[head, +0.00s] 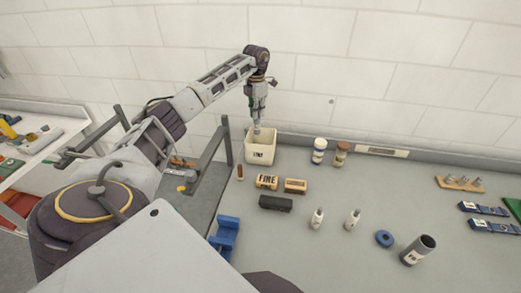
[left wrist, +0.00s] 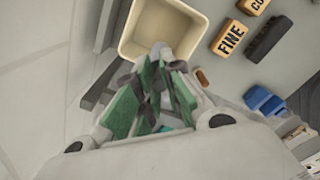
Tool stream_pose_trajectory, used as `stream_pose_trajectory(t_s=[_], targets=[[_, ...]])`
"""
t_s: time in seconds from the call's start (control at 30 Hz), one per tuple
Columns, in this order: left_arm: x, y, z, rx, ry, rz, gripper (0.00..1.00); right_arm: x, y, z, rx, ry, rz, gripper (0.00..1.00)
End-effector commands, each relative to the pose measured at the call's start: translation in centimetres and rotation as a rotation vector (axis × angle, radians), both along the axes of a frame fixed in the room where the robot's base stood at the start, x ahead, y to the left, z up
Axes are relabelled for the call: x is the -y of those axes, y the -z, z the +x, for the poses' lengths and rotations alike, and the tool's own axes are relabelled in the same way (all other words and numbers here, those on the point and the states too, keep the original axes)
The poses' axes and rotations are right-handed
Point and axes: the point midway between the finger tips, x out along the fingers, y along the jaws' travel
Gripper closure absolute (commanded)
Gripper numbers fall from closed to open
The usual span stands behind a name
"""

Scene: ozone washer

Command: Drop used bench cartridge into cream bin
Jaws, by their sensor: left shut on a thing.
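The cream bin (head: 261,153), marked LINT, stands at the back left of the bench against the wall; its open mouth faces up. In the left wrist view the bin (left wrist: 139,46) is just beyond the fingers. My left gripper (head: 257,113) points down over the bin mouth. It is shut on a small light-grey thing, apparently the used cartridge (head: 257,127), whose lower end is at or just inside the rim. In the left wrist view the fingers (left wrist: 158,75) hide most of it. My right gripper is out of view.
Two jars (head: 319,151) stand at the back. A small brown cylinder (head: 240,172) is near the left edge. A blue holder (head: 224,238) sits in front.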

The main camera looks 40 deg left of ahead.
Motion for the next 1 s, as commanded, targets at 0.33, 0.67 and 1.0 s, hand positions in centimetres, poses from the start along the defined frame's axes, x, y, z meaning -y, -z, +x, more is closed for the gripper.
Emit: stream_pose_trajectory(t_s=[0.33,0.67,1.0], targets=[[0.0,2.8,0.0,-0.001,0.0,-0.001,1.0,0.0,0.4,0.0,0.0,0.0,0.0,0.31],[0.0,5.0,0.0,-0.001,0.0,0.0,1.0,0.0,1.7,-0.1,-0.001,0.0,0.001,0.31],[0.0,5.5,0.0,0.0,0.0,0.0,1.0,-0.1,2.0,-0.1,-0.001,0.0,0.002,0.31]])
